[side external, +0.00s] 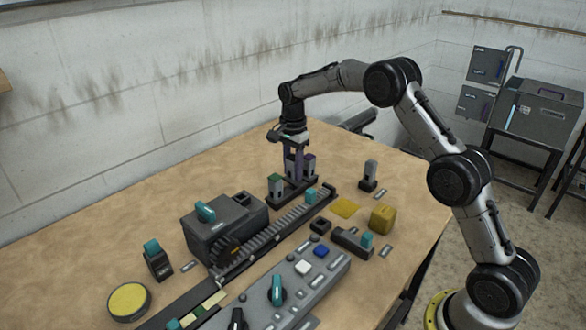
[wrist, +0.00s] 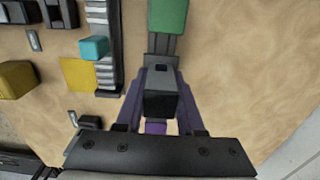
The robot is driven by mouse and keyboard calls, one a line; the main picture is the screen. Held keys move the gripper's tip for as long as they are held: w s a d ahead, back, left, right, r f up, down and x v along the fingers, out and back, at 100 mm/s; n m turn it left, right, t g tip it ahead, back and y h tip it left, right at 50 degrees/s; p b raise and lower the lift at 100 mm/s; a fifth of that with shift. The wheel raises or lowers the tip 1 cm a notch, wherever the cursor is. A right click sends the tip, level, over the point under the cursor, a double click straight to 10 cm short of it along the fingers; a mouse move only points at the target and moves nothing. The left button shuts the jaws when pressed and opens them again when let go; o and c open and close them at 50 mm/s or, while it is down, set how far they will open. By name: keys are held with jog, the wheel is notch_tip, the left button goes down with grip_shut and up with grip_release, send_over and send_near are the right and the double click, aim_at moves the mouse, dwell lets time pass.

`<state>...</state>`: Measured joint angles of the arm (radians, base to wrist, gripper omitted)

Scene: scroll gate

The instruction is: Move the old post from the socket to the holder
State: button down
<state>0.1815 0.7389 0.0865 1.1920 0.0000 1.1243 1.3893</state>
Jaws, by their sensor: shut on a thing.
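My gripper (side external: 296,163) points down over a dark rack (side external: 291,197) at the back of the table. Its purple fingers are shut on a dark grey post (wrist: 161,104), which stands upright between them. In the side view the post is mostly hidden by the fingers, and I cannot tell whether its foot is seated in the rack. A green-topped post (side external: 275,187) stands on the near-left end of the rack, and a purple-topped post (side external: 309,166) on the far-right end. I cannot tell for sure which part is the socket and which the holder.
A toothed track (side external: 275,238) with a teal block (side external: 310,196) runs in front of the rack.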

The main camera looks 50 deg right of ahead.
aim_at(293, 157)
jog(key=shift+f, duration=1.4)
dwell(0.4)
grip_release()
dwell(0.5)
jog(key=shift+r, duration=3.5)
